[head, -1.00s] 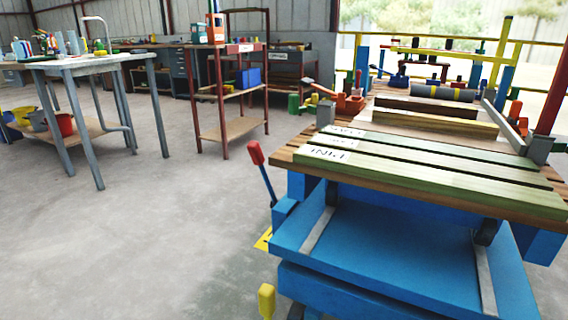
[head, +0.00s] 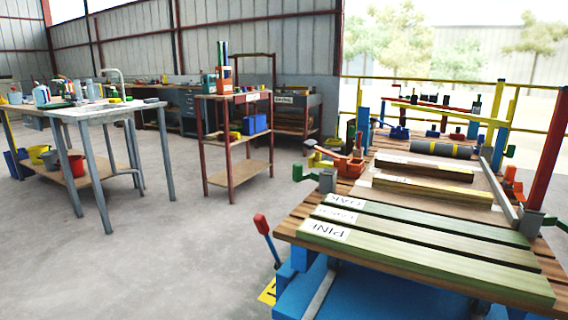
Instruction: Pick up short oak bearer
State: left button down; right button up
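Several long greenish boards lie side by side on the slatted wooden top (head: 288,232) of a blue cart. The front board (head: 430,262) has a white label reading PINE. The middle board (head: 430,240) has a label too small to read. The rear board (head: 440,220) is at a label that seems to read OAK. Behind them lie two shorter timbers, a light one (head: 420,191) and a darker-sided one (head: 430,171). I cannot tell which piece is the short oak bearer. Neither of my grippers is in view.
An orange-red tool or clamp (head: 351,163) and grey posts (head: 328,181) stand at the cart's edges. A red-handled lever (head: 262,225) sticks up at its left. A grey table (head: 85,111) and red shelf rack (head: 231,140) stand left. Concrete floor (head: 150,265) between is clear.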

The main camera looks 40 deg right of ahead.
aim_at(448, 173)
jog(key=z, duration=2.15)
jog(key=i+l+z, duration=0.15)
jog(key=l+z, duration=0.2)
jog(key=l, duration=0.2)
jog(key=i+l+z, duration=0.35)
jog(key=l, duration=0.2)
jog(key=i+l+z, duration=0.2)
jog(key=l+z, duration=0.2)
jog(key=i+l+z, duration=0.35)
jog(key=i+l+u, duration=0.15)
jog(key=i+u, duration=0.2)
jog(key=i+l+u, duration=0.35)
jog(key=i, duration=0.2)
jog(key=i+u, duration=0.3)
jog(key=u, duration=0.2)
jog(key=i+u, duration=0.35)
jog(key=u, duration=0.15)
jog(key=i+l+u, duration=0.25)
jog(key=u, duration=0.2)
jog(key=i+l+u, duration=0.3)
jog(key=u, duration=0.2)
